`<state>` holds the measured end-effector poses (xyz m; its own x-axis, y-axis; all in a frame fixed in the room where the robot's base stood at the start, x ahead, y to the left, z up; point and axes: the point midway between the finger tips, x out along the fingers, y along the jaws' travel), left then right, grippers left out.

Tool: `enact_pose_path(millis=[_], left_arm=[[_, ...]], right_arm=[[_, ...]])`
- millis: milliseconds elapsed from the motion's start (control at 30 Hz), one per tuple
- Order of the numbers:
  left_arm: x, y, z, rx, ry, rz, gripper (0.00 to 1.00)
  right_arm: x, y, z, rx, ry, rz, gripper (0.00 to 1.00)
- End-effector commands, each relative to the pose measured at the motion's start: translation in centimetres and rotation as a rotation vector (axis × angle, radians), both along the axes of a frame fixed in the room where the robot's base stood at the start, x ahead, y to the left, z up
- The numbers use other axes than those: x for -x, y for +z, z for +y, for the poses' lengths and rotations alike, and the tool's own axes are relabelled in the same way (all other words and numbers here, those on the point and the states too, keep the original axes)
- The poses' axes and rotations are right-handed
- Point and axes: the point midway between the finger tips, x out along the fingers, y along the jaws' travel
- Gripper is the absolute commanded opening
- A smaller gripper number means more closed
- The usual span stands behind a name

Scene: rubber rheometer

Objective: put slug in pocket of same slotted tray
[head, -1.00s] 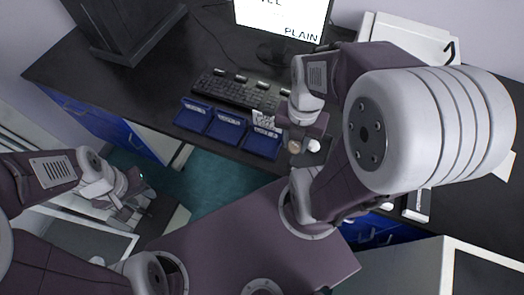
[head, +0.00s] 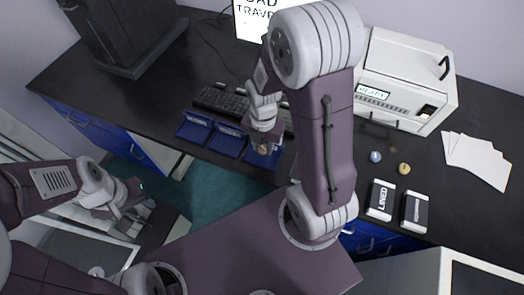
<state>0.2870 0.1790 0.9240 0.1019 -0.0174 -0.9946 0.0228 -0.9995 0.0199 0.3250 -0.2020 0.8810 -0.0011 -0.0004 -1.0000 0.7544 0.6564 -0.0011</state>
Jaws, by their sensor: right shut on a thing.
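My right gripper (head: 264,149) points down over the rightmost blue tray (head: 254,163). It is shut on a small tan slug (head: 264,150), which shows between the fingertips; whether it touches the tray is unclear. Two more blue trays, the middle one (head: 228,142) and the left one (head: 194,128), stand beside it in a row. The slots inside the trays are too small to make out, and my gripper covers part of the right one. My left gripper (head: 128,207) is far left, away from the bench top; its fingers are too unclear to read.
A black keyboard (head: 228,102) lies behind the trays. A white machine (head: 408,84) with a lit display stands back right.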

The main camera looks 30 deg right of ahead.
Motion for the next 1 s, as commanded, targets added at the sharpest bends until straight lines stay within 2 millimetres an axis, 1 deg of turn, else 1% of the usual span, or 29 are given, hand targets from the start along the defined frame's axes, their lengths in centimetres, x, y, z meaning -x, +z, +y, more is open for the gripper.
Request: enact_pose_path(millis=[167,300,400,667,800,833,867,900,1000], left_arm=[[0.0,-0.1,0.0,0.000,0.000,0.000,0.36],[0.0,-0.8,0.0,0.000,0.000,0.000,0.36],[0.0,-0.9,0.0,0.000,0.000,0.000,0.36],[0.0,-0.9,0.0,0.000,0.000,0.000,0.36],[0.0,-1.2,0.0,0.000,0.000,0.000,0.36],[0.0,-1.1,0.0,0.000,0.000,0.000,0.36],[0.0,-1.1,0.0,0.000,0.000,0.000,0.36],[0.0,-1.1,0.0,0.000,0.000,0.000,0.36],[0.0,-1.1,0.0,0.000,0.000,0.000,0.36]], right_arm=[[-0.4,-0.4,0.2,0.000,0.000,0.001,0.00],[-0.2,-3.0,0.2,0.000,0.000,0.006,0.00],[-0.3,-4.1,0.2,0.001,0.000,0.002,0.00],[-0.3,-4.2,0.2,0.001,0.000,-0.001,0.00],[-0.3,-4.7,0.1,0.000,0.000,0.000,0.00],[-0.3,-4.6,0.1,0.000,0.000,0.000,0.41],[-0.3,-4.5,0.1,0.001,0.000,-0.001,0.49],[-0.3,-4.5,0.1,0.001,0.000,-0.001,0.54],[-0.3,-4.5,0.1,0.001,0.000,-0.001,0.54]])
